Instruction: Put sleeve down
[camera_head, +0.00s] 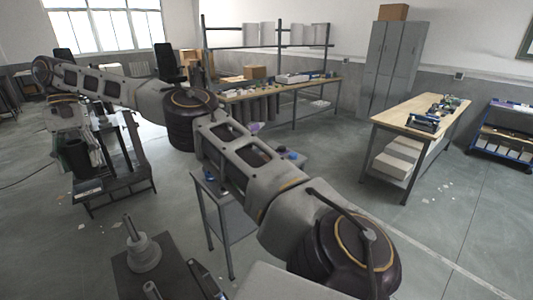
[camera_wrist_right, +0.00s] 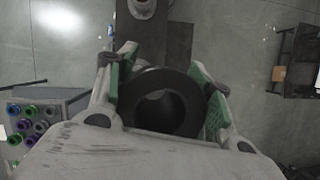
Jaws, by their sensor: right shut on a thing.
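The sleeve (camera_wrist_right: 150,78) is a thick dark ring with an open bore, seen end-on in the right wrist view. My right gripper (camera_wrist_right: 163,66) is shut on it, with a green-padded finger on each side. In the head view my right arm reaches across to the far left. There the right gripper (camera_head: 78,138) is small, with a dark cylinder (camera_head: 75,158), which looks like the sleeve, at its fingers. The lower part of the sleeve is hidden by the gripper body in the wrist view. My left gripper is not in view.
A grey flanged post (camera_head: 143,252) stands on a dark surface at the bottom of the head view. A dark-framed stand (camera_head: 117,185) is at left. In the wrist view a box with several coloured rings (camera_wrist_right: 35,120) is at left. Open floor lies between benches.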

